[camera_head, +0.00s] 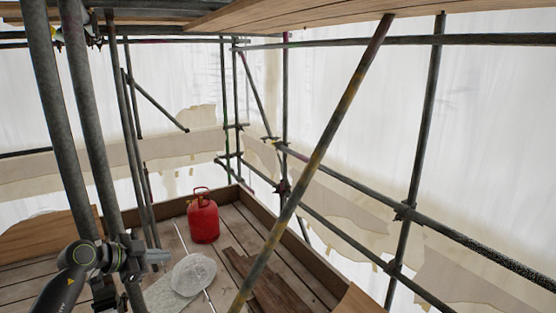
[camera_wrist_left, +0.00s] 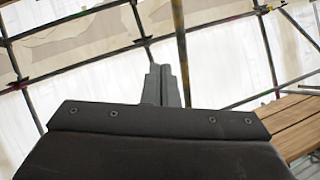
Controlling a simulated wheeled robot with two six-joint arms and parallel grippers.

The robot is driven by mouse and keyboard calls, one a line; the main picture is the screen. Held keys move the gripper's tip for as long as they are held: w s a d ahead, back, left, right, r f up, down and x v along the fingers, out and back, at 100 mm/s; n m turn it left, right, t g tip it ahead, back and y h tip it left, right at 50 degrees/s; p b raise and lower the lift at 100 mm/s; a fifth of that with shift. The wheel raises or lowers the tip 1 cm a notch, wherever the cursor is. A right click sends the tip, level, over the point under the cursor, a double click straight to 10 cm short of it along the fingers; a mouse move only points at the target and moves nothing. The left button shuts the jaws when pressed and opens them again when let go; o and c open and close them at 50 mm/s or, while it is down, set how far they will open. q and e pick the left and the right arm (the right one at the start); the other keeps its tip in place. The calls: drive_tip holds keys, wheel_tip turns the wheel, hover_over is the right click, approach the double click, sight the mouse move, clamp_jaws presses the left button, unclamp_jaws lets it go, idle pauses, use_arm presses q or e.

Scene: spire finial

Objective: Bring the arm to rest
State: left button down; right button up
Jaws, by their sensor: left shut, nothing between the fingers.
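My left arm comes in at the lower left of the head view. My left gripper (camera_head: 157,257) is shut and empty and points to the right, beside the upright scaffold poles (camera_head: 92,130). In the left wrist view the two fingers (camera_wrist_left: 163,86) are together with nothing between them. Beyond them are scaffold tubes and pale sheeting. My right gripper is in neither view.
A red canister (camera_head: 203,220) stands on the plank deck. A round pale grey object (camera_head: 194,274) and loose brown boards (camera_head: 262,284) lie nearer. A diagonal tube (camera_head: 315,160) crosses the middle. White sheeting (camera_head: 345,90) hangs behind the scaffold. Planks (camera_wrist_left: 300,125) show in the wrist view.

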use_arm(q)
drive_tip(key=s+r+n+t+y, duration=0.2)
drive_tip(key=s+r+n+t, duration=0.25)
drive_tip(key=s+t, duration=0.5)
drive_tip(key=s+a+f+n+g+y, duration=0.2)
drive_tip(key=s+a+f+n+y, duration=0.65)
drive_tip(key=n+y, duration=0.35)
drive_tip(key=s+d+f+g, duration=0.2)
drive_tip(key=s+f+g, duration=0.6)
drive_tip(key=s+f, duration=0.5)
drive_tip(key=s+d+f+m+g+h, duration=0.1)
drive_tip(key=s+d+g+h, duration=0.15)
drive_tip(key=s, duration=0.45)
drive_tip(key=s+d+f+m+g+h, duration=0.1)
drive_tip(key=s+d+g+h, duration=0.2)
drive_tip(key=s, duration=0.4)
wheel_tip(320, 180, down, 34)
drive_tip(key=a+r+y+b, duration=0.1)
drive_tip(key=b, duration=0.7)
drive_tip(key=s+f+g+b, duration=0.1)
drive_tip(key=s+f+b, duration=0.2)
drive_tip(key=s+f, duration=0.4)
drive_tip(key=s+d+f+g+b, duration=0.1)
drive_tip(key=s+f+b, duration=0.3)
drive_tip(key=s+f, duration=0.4)
wheel_tip(320, 180, down, 7)
drive_tip(key=shift+d+f, duration=0.15)
drive_tip(key=shift+d, duration=0.05)
